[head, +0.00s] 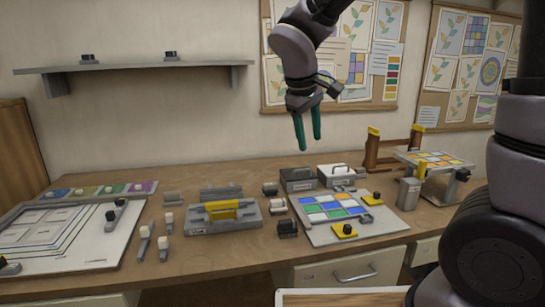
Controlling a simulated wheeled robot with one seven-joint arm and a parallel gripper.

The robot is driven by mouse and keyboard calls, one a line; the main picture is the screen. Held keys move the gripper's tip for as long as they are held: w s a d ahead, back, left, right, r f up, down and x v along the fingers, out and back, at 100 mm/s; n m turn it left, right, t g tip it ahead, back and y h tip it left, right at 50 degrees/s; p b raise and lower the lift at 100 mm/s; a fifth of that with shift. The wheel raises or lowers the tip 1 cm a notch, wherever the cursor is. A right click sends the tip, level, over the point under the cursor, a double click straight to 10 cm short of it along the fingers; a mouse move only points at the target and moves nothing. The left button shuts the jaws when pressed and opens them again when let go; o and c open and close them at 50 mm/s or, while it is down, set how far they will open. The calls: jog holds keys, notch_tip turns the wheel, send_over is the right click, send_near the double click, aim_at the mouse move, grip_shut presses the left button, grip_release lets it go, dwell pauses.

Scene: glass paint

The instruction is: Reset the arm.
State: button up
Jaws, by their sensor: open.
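My gripper (308,130) hangs in the air above the back part of the table, with its two teal fingers pointing down. The fingers are apart and nothing is between them. My arm comes down to it from the top edge of the head view. The gripper touches nothing and is in front of the wall, above the small grey boxes.
The wooden table (270,262) holds a panel with coloured glass tiles (325,207), a grey fixture with a yellow part (222,214), a white framed board (50,240), grey boxes (298,180) and a raised tile stand (433,160). A wall shelf (130,66) is at left.

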jog(key=s+d+r+m+t+y, duration=0.1)
jog(key=s+d+r+m+y, duration=0.1)
jog(key=s+d+r+m, duration=0.3)
jog(key=s+d+r+m+t+y, duration=0.2)
jog(key=s+d+r+m, duration=0.3)
jog(key=d, duration=0.6)
jog(key=shift+d+m+t, duration=0.3)
jog(key=shift+d+m, duration=0.05)
jog(key=shift+m, duration=0.75)
